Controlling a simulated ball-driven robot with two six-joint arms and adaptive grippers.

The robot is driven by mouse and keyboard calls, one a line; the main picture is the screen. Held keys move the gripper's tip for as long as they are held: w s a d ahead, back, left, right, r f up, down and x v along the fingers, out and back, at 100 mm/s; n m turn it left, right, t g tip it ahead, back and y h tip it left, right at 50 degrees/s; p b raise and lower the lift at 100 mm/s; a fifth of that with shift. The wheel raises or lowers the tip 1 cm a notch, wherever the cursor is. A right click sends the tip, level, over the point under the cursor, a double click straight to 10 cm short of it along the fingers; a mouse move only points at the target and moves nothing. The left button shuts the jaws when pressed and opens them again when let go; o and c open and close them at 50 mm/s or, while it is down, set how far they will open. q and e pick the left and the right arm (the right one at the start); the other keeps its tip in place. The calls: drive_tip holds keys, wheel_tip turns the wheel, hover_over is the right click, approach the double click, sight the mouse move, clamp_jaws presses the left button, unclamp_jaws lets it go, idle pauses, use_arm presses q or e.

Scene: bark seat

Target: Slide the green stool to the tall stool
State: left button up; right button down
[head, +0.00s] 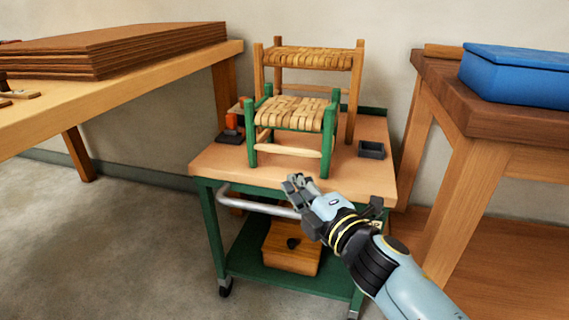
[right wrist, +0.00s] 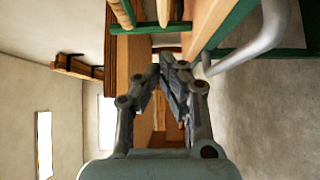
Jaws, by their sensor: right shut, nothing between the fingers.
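The green stool (head: 290,113) has green legs and a woven straw seat. It stands upright on the cart's wooden top, in front of the tall stool. The tall stool (head: 310,58) has plain wooden posts and a woven seat, and its lower part is partly hidden behind the green stool. I cannot tell how wide the gap between them is. My right gripper (head: 296,186) is shut and empty, near the cart's front edge, in front of and apart from the green stool. Its fingers also show in the right wrist view (right wrist: 168,72). My left gripper is not in view.
The green cart (head: 215,168) has a grey handle (head: 255,203) and a wooden drawer box (head: 290,250) below. A dark tray (head: 371,150) sits right of the green stool, and an orange-and-black item (head: 231,122) sits left. Tables with brown sheets (head: 110,50) and a blue box (head: 515,75) flank the cart.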

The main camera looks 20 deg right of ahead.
sight(295, 128)
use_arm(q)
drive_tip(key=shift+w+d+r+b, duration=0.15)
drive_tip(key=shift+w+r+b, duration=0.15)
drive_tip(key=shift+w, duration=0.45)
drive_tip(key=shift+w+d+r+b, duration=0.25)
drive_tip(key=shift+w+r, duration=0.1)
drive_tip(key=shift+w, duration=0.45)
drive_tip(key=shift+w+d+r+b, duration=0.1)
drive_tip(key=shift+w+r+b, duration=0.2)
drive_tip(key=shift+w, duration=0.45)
use_arm(e)
drive_tip(key=shift+w+d+f, duration=0.1)
drive_tip(key=shift+w+d, duration=0.05)
drive_tip(key=shift+w, duration=1.6)
drive_tip(key=shift+w+d+r, duration=0.1)
drive_tip(key=shift+w+d, duration=0.05)
drive_tip(key=shift+w, duration=1.55)
drive_tip(key=shift+w+d+f, duration=0.1)
drive_tip(key=shift+w+d, duration=0.05)
drive_tip(key=shift+w, duration=1.6)
